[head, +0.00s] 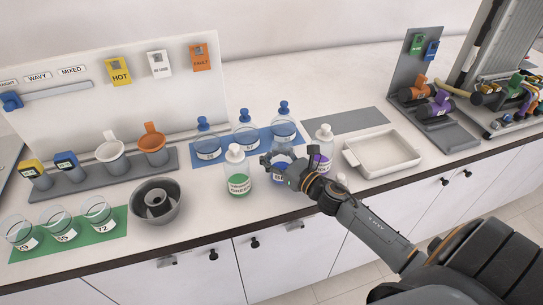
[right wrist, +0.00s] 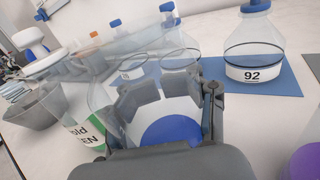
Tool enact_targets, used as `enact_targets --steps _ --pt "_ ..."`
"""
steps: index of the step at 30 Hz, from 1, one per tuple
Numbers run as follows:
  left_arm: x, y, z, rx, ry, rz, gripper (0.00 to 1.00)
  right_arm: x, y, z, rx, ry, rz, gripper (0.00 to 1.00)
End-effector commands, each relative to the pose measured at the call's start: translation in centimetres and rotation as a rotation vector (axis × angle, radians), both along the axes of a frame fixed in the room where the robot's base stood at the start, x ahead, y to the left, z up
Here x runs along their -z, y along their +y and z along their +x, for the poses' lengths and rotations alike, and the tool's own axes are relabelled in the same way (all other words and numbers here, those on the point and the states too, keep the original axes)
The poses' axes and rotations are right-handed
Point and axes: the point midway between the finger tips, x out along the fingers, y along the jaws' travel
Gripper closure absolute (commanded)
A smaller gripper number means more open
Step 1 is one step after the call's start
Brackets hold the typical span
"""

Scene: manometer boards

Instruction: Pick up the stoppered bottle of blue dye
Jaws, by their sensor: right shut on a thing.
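The bottle of blue dye (head: 280,179) is at the counter's front, between a green-dye bottle (head: 238,182) and a purple-dye bottle (head: 323,148). My right gripper (head: 278,163) is shut on it and hides its upper part and stopper in the head view. In the right wrist view the clear bottle with its blue dye (right wrist: 172,131) fills the space between the two fingers (right wrist: 173,98). I cannot tell whether its base touches the counter. My left gripper is out of view.
Blue-stoppered flasks stand behind on a blue mat (head: 205,162); one labelled 92 (right wrist: 256,48) shows in the wrist view. A metal bowl (head: 155,203) is left of the bottles. A white tray (head: 383,153) is to the right. A grey mat (head: 345,120) lies bare behind it.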

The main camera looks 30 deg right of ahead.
Motion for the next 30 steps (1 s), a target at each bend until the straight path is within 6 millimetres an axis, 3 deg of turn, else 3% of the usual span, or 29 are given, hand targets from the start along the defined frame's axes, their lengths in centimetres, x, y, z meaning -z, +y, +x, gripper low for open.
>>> enact_targets --steps 4,11,21,30 --pt "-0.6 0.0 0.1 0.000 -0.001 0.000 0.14 -2.7 0.1 -0.4 -0.005 -0.001 -0.006 0.96" --pt "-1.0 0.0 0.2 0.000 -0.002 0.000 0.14 -8.0 0.5 -5.2 -0.009 0.002 -0.007 0.96" --pt "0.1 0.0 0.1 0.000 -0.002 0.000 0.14 -10.5 0.6 -11.4 -0.001 0.004 0.002 0.96" --pt "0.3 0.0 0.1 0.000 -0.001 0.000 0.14 -11.7 0.7 -13.8 -0.001 0.000 0.002 0.96"
